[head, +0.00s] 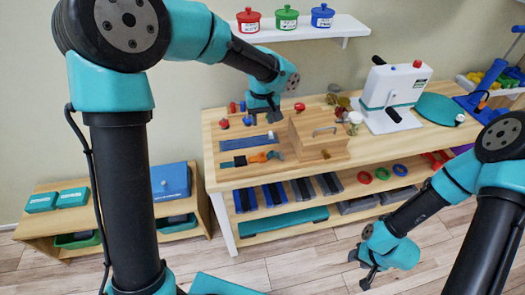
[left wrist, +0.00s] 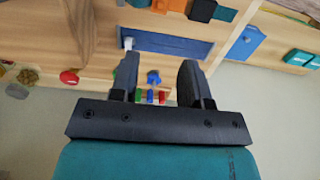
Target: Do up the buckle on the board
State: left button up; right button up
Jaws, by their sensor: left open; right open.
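An orange buckle part (head: 258,157) lies in a row with dark and teal strap pieces (head: 230,163) at the table's left front. It also shows at the top of the left wrist view, where the orange part (left wrist: 170,5) and a dark part (left wrist: 202,10) appear apart. A flat blue strip (head: 240,143) lies just behind this row; the left wrist view shows it too (left wrist: 175,44). I cannot tell the board's outline. My left gripper (head: 264,116) is open and empty above the table, behind the blue strip. My right gripper (head: 368,275) is open and empty, low in front of the shelf.
A wooden box with a handle (head: 318,142) stands right of the buckle row. Small coloured knobs (head: 224,123) stand at the table's back left. A white device (head: 392,96) stands further right. A wall shelf (head: 300,30) with several lidded pots hangs above.

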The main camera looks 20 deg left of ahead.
aim_at(263, 152)
pick_arm(q)
notch_tip(263, 152, down, 16)
jog(key=shift+r, duration=0.25)
dwell(0.4)
grip_shut()
dwell(0.3)
